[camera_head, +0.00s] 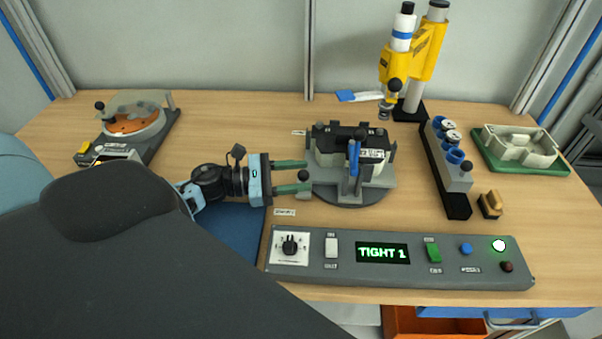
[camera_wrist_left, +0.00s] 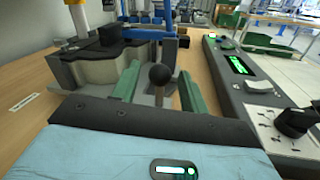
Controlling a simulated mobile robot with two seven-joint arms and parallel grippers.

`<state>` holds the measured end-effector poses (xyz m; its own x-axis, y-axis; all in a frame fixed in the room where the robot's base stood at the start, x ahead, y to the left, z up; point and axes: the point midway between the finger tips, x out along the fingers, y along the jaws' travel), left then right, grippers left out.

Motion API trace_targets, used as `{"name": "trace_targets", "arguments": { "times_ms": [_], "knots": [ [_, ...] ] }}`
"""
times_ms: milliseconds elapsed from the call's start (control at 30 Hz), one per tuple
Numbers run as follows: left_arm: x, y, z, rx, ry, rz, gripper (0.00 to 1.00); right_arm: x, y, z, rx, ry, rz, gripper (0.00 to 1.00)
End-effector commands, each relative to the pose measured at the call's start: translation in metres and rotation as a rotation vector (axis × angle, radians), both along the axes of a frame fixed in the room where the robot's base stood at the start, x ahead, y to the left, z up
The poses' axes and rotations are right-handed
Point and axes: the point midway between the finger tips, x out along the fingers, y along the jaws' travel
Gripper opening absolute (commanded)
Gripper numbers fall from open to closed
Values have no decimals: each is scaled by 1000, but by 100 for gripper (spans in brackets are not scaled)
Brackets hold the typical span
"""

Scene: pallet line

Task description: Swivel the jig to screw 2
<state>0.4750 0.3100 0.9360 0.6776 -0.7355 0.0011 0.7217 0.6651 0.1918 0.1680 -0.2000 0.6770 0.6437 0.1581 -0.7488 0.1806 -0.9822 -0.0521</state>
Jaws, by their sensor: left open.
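The jig (camera_head: 378,194) is a grey swivelling fixture on a round dark base in the middle of the table. It holds a pale part with a black top, and a blue upright clamp lever (camera_head: 354,157) stands at its front. My left gripper (camera_head: 305,177) reaches in from the left, its two green fingers open at the jig's left side. A black ball knob (camera_wrist_left: 160,75) on a post shows between the open fingers in the left wrist view. The jig (camera_wrist_left: 92,66) is just beyond. I cannot tell whether the fingers touch the knob. My right gripper is out of view.
A control panel (camera_head: 340,280) in front of the jig reads "TIGHT 1", with a green lamp lit. A yellow screwdriver stand (camera_head: 425,60) rises behind. A dark rack (camera_head: 457,200) and green tray (camera_head: 560,170) stand right.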

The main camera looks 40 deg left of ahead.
Motion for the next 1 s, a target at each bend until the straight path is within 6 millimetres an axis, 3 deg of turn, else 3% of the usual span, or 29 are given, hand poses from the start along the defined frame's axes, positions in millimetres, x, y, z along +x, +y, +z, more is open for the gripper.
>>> {"name": "trace_targets", "arguments": {
  "times_ms": [200,467,800,1000],
  "knots": [
    [11,-11,1,1,-1,0,44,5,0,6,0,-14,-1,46],
    [11,-12,-1,1,1,0,44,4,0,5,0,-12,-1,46],
    [11,-12,0,1,1,0,2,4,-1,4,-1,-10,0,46],
    [11,-12,0,1,1,0,0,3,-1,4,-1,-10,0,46]
  ]
}}
